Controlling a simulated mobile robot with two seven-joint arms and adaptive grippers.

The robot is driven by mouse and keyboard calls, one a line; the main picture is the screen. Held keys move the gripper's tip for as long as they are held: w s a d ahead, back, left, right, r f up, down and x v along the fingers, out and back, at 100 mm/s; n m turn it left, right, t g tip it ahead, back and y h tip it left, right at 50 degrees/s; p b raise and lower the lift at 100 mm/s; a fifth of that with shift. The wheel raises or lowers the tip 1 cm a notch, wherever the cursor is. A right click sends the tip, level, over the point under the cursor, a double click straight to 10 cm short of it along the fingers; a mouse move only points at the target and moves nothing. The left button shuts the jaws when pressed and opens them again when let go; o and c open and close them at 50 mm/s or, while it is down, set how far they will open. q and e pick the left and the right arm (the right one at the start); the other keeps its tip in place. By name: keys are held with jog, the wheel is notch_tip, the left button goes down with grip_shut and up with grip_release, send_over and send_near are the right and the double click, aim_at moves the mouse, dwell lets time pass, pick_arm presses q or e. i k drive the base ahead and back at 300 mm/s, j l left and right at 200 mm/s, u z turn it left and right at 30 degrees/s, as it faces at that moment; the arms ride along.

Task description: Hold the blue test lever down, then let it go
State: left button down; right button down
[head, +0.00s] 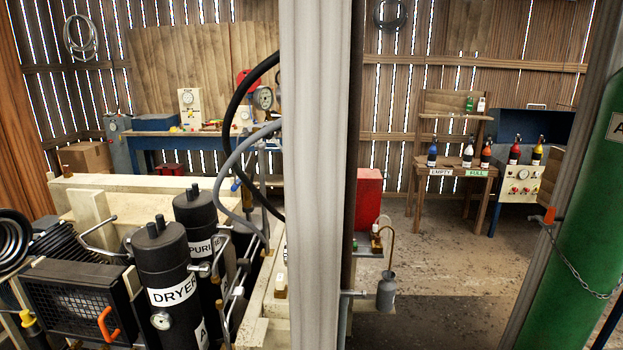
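Neither of my grippers shows in the head view. A small blue part (236,185) shows beside the grey hose, behind the black cylinders; it is too small to tell whether it is the test lever or how it is set. A round gauge (263,98) stands above it next to a red round part (248,82). The black cylinder marked DRYER (166,280) stands in front at the left, with another black cylinder (201,235) behind it.
A wide pale post (318,200) blocks the middle of the view. Black and grey hoses arch left of it. A big green cylinder (575,235) with a chain stands at the right. A bottle table (456,171) stands at the back right. Bare floor (440,270) lies between.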

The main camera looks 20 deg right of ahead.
aim_at(235, 188)
jog(key=i+z, duration=0.15)
jog(key=z, duration=0.3)
jog(key=i+j+z, duration=0.1)
jog(key=z, duration=0.35)
jog(key=i+j+z, duration=0.1)
jog(key=z, duration=0.3)
jog(key=j+z, duration=0.2)
jog(key=z, duration=0.25)
jog(key=i, duration=0.05)
